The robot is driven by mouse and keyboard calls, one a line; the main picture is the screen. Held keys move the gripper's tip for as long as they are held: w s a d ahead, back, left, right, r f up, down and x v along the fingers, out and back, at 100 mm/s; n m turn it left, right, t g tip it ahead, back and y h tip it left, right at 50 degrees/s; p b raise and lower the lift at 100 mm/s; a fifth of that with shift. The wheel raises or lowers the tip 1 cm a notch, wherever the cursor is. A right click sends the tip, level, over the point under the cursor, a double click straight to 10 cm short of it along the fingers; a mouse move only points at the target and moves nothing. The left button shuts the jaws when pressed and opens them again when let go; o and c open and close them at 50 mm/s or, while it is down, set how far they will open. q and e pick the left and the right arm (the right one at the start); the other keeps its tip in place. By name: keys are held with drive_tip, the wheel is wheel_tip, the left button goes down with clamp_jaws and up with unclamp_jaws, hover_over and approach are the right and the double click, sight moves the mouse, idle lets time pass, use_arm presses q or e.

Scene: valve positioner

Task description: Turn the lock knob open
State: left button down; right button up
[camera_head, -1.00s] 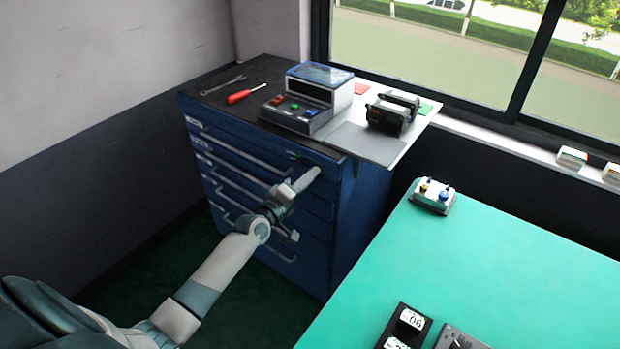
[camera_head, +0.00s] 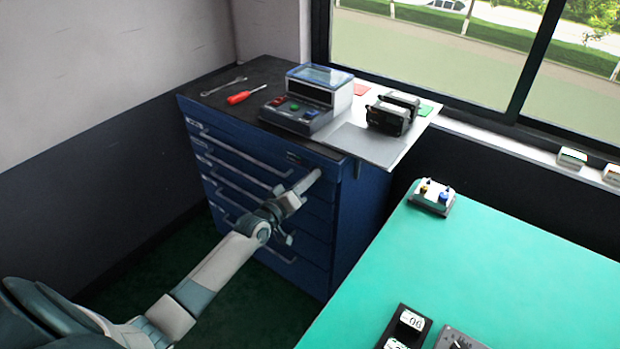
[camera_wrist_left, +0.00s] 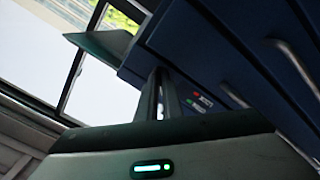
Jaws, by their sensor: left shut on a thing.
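The lock knob is on the front of the blue tool cabinet (camera_head: 260,158), near the top right corner. It is hidden by my left gripper (camera_head: 316,174), whose tips reach the cabinet front there. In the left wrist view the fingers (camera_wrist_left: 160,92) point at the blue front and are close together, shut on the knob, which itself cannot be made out. A small label with red and green marks (camera_wrist_left: 201,101) shows just right of the fingers. My right gripper is not in view.
Long drawer handles (camera_head: 240,154) stick out below and left of my left gripper. A green table (camera_head: 500,260) is at the right.

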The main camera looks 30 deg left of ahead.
use_arm(q)
drive_tip(key=c, duration=1.9)
unclamp_jaws()
drive_tip(key=shift+s, duration=0.1)
